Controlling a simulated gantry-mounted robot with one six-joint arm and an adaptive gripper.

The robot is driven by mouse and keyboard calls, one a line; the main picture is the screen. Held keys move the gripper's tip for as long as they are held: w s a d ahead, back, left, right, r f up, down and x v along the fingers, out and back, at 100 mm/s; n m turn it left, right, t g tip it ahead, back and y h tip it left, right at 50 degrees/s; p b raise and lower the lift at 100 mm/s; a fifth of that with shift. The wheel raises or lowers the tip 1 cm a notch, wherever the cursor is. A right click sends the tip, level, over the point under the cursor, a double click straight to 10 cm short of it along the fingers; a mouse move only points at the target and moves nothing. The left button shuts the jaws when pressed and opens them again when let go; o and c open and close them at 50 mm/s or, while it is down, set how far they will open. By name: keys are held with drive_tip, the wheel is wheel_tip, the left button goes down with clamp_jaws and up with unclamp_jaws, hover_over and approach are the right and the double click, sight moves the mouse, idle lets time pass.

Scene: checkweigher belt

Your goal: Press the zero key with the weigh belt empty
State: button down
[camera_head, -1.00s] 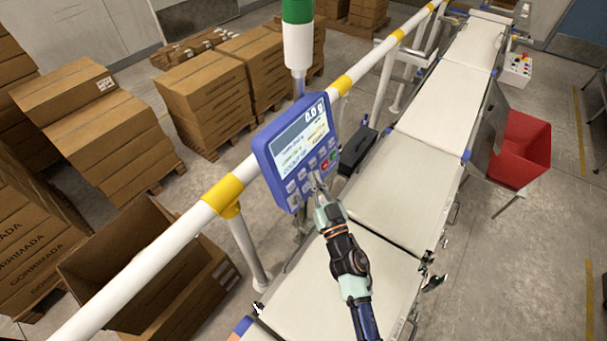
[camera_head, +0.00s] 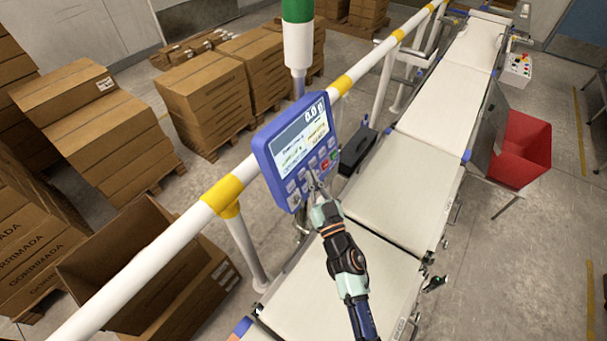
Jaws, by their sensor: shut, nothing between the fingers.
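The blue weigh terminal (camera_head: 266,160) is mounted by the white rail, its face toward the belts. Its display (camera_head: 300,135) appears to read 0.0 g. Grey keys (camera_head: 292,188) and a red key (camera_head: 325,164) sit below the screen. My gripper (camera_head: 312,178) is shut and empty, its tips at the lower keys of the keypad. I cannot tell whether the tips touch a key or which key they cover; the zero key's label is too small to read. The belt sections (camera_head: 405,190) beside the terminal show no items on them.
The white rail with yellow bands (camera_head: 222,196) runs diagonally behind the terminal. A green and white stack light (camera_head: 298,40) stands above it. A red bin (camera_head: 522,145) and a button box (camera_head: 517,70) are right of the belt. Cartons on pallets (camera_head: 205,95) fill the left.

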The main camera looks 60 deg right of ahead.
drive_tip(key=shift+w+f+b, duration=0.15)
drive_tip(key=shift+w+b, duration=0.15)
drive_tip(key=shift+w, duration=0.15)
idle(0.3)
drive_tip(key=shift+s, duration=0.1)
drive_tip(key=shift+s+r+p, duration=0.3)
drive_tip(key=shift+s+p, duration=0.5)
drive_tip(key=shift+p, duration=0.15)
drive_tip(key=s+r+p, duration=0.1)
drive_tip(key=s+p, duration=0.4)
drive_tip(key=p, duration=0.1)
drive_tip(key=shift+s+a+r, duration=0.35)
drive_tip(key=shift+a, duration=0.05)
